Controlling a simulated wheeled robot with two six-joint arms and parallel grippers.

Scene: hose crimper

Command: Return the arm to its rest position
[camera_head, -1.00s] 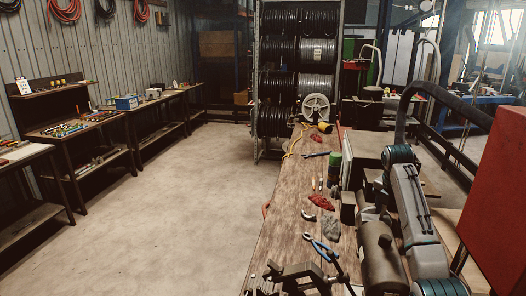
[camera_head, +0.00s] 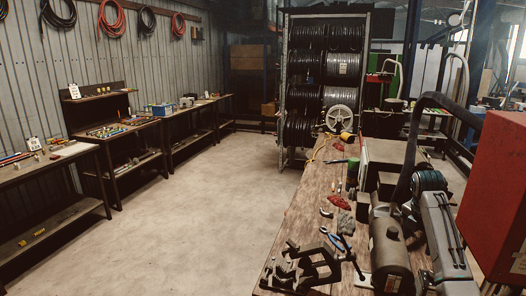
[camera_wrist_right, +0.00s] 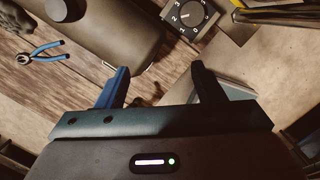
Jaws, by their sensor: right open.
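My right arm (camera_head: 445,235), a grey link with a teal joint, stands at the right of the head view, beside the dark cylinder on the wooden bench (camera_head: 305,215). Its fingers are hard to make out there. In the right wrist view my right gripper (camera_wrist_right: 161,82) has its two fingers well apart with nothing between them. It is over the bench edge, near a dark rounded machine body (camera_wrist_right: 110,25) and a numbered dial (camera_wrist_right: 188,15). My left gripper is in neither view.
Blue-handled pliers (camera_head: 333,239) and a black vise-like tool (camera_head: 300,268) lie on the bench. A red box (camera_head: 497,195) stands close to the arm's right. A hose-reel rack (camera_head: 325,80) is at the back. The floor (camera_head: 190,215) left of the bench is clear.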

